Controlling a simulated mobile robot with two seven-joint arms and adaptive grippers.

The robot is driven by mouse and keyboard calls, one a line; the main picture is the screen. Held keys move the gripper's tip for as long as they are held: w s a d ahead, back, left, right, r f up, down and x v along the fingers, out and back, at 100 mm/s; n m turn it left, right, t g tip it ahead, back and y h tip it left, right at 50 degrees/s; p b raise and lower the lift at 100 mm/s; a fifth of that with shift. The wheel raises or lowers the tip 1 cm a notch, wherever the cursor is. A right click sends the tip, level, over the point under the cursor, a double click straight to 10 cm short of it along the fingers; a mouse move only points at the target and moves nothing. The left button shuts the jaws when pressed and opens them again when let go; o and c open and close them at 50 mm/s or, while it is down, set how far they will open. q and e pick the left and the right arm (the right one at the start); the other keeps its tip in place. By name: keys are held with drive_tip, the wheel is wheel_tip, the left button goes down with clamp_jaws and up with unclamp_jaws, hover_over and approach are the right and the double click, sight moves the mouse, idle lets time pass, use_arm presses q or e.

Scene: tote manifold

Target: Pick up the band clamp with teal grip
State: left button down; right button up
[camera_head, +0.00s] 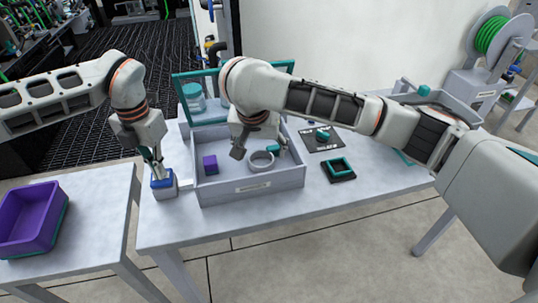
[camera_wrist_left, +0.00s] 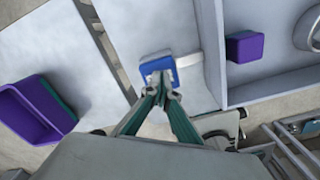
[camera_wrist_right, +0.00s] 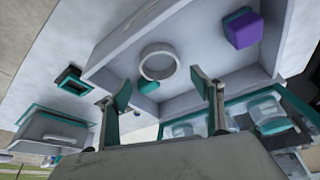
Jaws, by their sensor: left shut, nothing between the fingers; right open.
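The band clamp, a grey ring (camera_head: 261,162) with a teal grip (camera_head: 274,149), lies on the floor of the grey tote (camera_head: 250,187). In the right wrist view the ring (camera_wrist_right: 142,66) and its grip (camera_wrist_right: 149,87) show ahead of my right gripper (camera_wrist_right: 161,88). That gripper is open, its fingers spread and nothing between them. In the head view it (camera_head: 240,151) hangs over the tote, left of the clamp; its own arm partly hides it. My left gripper (camera_head: 157,172) is shut and empty, its tips at the blue top of a small box (camera_head: 165,190) outside the tote.
A purple cube (camera_head: 210,165) lies in the tote, left of the clamp. A teal square frame on a black pad (camera_head: 339,170) and a dark mat with a teal part (camera_head: 323,137) lie right of the tote. A purple bin (camera_head: 30,218) stands on the left table.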

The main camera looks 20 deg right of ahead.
sight(262, 160)
use_arm(q)
drive_tip(key=shift+f, duration=0.1)
use_arm(e)
drive_tip(key=x, duration=0.4)
drive_tip(key=shift+a+f, duration=0.1)
drive_tip(key=shift+f, duration=0.15)
drive_tip(key=c, duration=1.4)
drive_tip(key=shift+r, duration=0.1)
wheel_tip(262, 160, up, 12)
drive_tip(key=shift+s, duration=4.55)
